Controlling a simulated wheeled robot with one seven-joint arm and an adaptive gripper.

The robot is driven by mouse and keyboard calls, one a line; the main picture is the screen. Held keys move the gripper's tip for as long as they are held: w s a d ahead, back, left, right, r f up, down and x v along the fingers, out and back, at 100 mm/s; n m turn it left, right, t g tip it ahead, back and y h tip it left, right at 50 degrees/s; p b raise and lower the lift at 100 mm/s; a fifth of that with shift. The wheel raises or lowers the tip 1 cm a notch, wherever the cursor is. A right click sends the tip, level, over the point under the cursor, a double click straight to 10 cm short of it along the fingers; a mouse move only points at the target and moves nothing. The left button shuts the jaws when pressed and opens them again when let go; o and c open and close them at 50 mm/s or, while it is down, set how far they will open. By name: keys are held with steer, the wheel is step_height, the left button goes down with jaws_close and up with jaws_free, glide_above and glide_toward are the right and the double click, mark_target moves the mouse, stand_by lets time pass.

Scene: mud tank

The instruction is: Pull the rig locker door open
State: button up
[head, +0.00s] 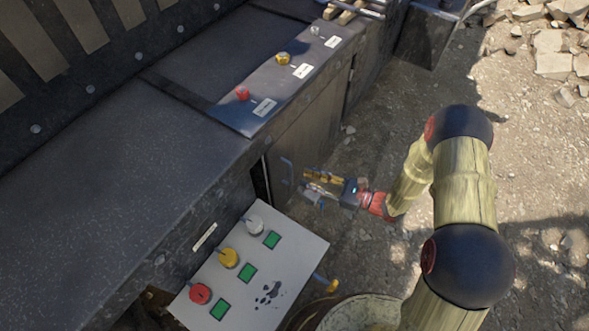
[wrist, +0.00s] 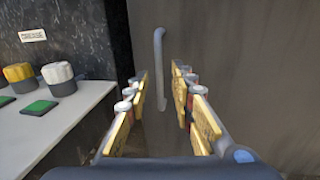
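The rig locker door (head: 308,130) is a flat grey-brown panel on the front of the dark rig, below the sloped control strip. In the wrist view the door (wrist: 250,60) fills the right side. Its upright bar handle (head: 287,172) is pale blue-grey; it also shows in the wrist view (wrist: 159,50). My gripper (head: 309,183) is open, close in front of the handle. In the wrist view its fingertips (wrist: 160,76) appear on either side of the handle's lower part, with gaps showing. I cannot tell whether the handle is fully between the fingers.
A white panel (head: 300,250) with red, yellow and white knobs and green squares juts out left of the door. A round drum (head: 345,312) stands at the bottom. Rubble (head: 555,55) lies at upper right. Gravel ground (head: 390,110) in front of the door is mostly clear.

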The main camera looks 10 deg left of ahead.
steer(key=b, duration=0.1)
glide_above(291, 184)
steer(key=shift+w, duration=0.3)
steer(key=shift+c, duration=0.7)
jaws_close()
